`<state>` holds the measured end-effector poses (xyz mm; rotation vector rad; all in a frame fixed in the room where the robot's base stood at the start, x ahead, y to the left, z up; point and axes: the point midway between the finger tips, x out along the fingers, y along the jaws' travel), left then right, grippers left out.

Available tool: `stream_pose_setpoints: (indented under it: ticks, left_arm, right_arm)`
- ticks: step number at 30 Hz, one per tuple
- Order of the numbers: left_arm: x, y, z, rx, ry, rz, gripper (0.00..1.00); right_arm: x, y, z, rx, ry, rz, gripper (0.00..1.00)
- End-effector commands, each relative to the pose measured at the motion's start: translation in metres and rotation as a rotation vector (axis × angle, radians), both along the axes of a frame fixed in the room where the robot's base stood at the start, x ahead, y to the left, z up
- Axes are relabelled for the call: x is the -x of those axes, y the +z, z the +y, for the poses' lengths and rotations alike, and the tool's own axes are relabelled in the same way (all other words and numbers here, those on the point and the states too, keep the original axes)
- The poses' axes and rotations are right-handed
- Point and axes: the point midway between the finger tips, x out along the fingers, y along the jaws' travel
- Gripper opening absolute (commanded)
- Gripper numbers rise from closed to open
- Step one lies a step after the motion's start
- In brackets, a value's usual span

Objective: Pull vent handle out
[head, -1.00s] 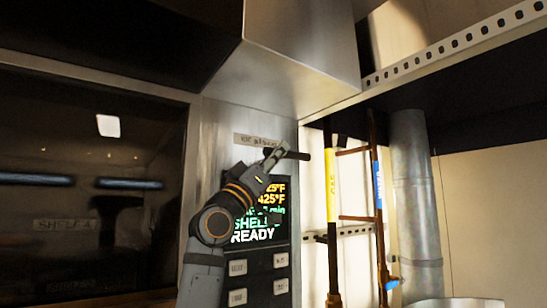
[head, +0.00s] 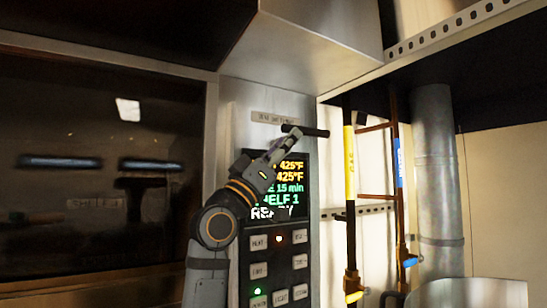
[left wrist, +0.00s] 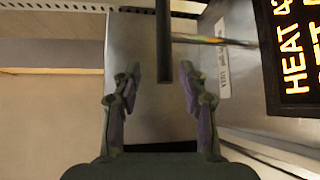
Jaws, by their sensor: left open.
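The vent handle (head: 312,131) is a short black bar on the steel panel, just under a small label strip (head: 272,118) and above the lit display. My left gripper (head: 295,138) reaches up to it from the lower left and overlaps it in the head view. In the left wrist view the dark bar (left wrist: 163,42) comes down from the top edge between the spread fingers of my left gripper (left wrist: 160,72). The fingers are open, with a gap on both sides of the bar. My right gripper is not in view.
The oven's dark glass door (head: 95,180) is at the left. The control panel's display (head: 290,172) and buttons (head: 280,268) lie below the handle. Right of it stand a yellow-labelled pipe (head: 349,180), a blue-labelled pipe (head: 398,160) and a grey duct (head: 436,170). A steel hood (head: 310,50) overhangs above.

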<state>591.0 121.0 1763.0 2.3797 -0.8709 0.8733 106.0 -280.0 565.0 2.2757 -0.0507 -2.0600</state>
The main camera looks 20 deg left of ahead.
Motion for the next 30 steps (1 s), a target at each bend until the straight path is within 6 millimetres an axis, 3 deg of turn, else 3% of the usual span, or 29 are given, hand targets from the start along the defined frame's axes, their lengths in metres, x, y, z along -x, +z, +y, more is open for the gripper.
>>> stream_pose_setpoints:
  ticks: [3, 9, 30]
  left_arm:
    - [0.016, -0.021, 0.012, -0.002, 0.004, 0.000, 0.43]
    - [0.035, -0.042, 0.024, -0.002, 0.003, 0.001, 0.43]
    - [0.040, -0.046, 0.027, 0.000, -0.001, -0.001, 0.43]
  right_arm:
    - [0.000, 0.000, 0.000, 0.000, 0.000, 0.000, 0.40]
    - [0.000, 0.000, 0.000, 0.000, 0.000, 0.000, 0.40]
    - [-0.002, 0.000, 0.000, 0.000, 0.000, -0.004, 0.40]
